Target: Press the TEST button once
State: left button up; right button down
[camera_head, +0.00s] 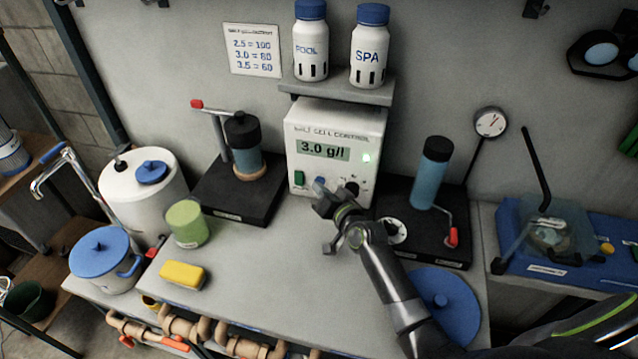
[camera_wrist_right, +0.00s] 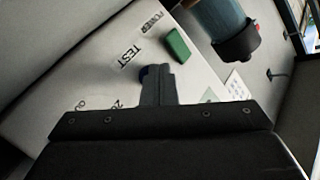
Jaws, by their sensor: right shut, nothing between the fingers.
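The white salt cell control box (camera_head: 335,124) stands against the wall. Its display reads 3.0 g/l, with a lit green light to the right. The blue TEST button (camera_head: 319,183) sits low on its front face, between a green switch (camera_head: 299,178) and a dark knob. In the right wrist view a sliver of the blue button (camera_wrist_right: 144,72) shows beside the fingertips, under the printed word TEST. My right gripper (camera_head: 325,204) is shut and empty, its tips right at the button. The fingers hide most of the button, and I cannot tell whether they touch. My left gripper is out of view.
A black stand with a blue cylinder (camera_head: 247,160) is left of the box, another (camera_head: 431,172) right. A shelf (camera_head: 340,88) with two white bottles hangs above. A yellow sponge (camera_head: 183,275) and green cup (camera_head: 187,223) lie front left. The front middle counter is clear.

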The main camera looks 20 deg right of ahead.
jog(key=shift+s+a, duration=0.1)
jog(key=shift+s, duration=0.05)
jog(key=shift+s+a, duration=0.4)
jog(key=shift+s, duration=0.2)
jog(key=shift+s+a+p, duration=0.2)
jog(key=shift+s+a, duration=0.5)
jog(key=shift+s, duration=0.35)
jog(key=shift+s+a+p, duration=0.15)
jog(key=shift+s+a, duration=0.55)
jog(key=shift+s, duration=0.35)
